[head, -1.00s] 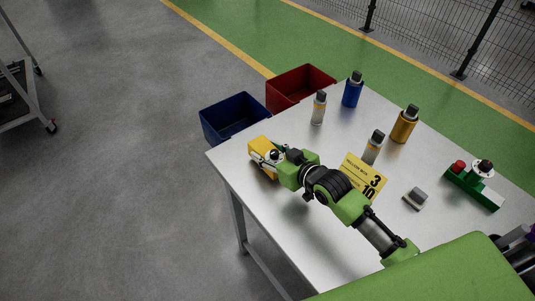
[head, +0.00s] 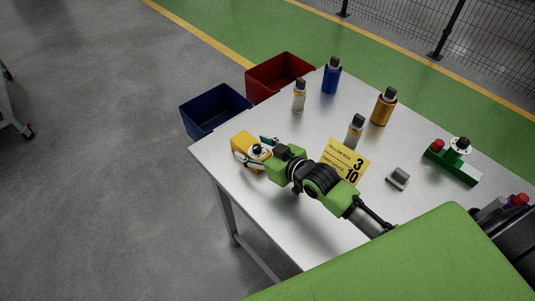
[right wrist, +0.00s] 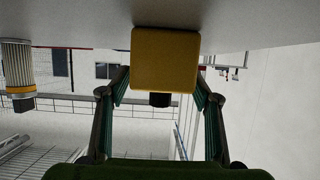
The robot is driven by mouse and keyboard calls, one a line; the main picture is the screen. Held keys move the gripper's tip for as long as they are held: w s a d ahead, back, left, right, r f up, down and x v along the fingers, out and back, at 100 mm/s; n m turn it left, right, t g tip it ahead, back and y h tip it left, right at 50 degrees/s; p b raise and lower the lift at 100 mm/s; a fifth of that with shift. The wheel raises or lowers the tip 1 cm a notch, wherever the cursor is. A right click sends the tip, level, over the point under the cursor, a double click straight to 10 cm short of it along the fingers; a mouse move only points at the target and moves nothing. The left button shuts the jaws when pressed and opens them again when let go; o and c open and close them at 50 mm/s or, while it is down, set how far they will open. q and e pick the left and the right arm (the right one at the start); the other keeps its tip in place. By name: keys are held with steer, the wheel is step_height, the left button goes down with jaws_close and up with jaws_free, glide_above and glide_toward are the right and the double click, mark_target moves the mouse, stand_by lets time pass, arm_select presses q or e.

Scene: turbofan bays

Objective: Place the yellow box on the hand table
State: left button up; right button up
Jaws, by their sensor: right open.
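The yellow box (head: 243,140) sits on the grey-white table (head: 285,222), close to its far left corner. My right gripper (head: 257,149) is open at the near side of the box, its fingers spread apart. In the right wrist view the yellow box (right wrist: 165,60) is straight ahead, at the tips of the open right gripper (right wrist: 162,82), with visible room beside each finger. That view appears upside down, with the table surface along its top. My left gripper is not in view.
Blue (head: 331,76) and gold (head: 383,106) bottles and two pale bottles stand behind. A yellow sign (head: 345,158), a small grey block (head: 398,178) and a green holder (head: 452,164) lie right. Blue (head: 216,108) and red (head: 280,76) bins sit beyond the edge.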

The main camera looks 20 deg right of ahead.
steer(key=b+v, duration=0.1)
steer(key=v, duration=0.9)
steer(key=shift+s+r, duration=0.1)
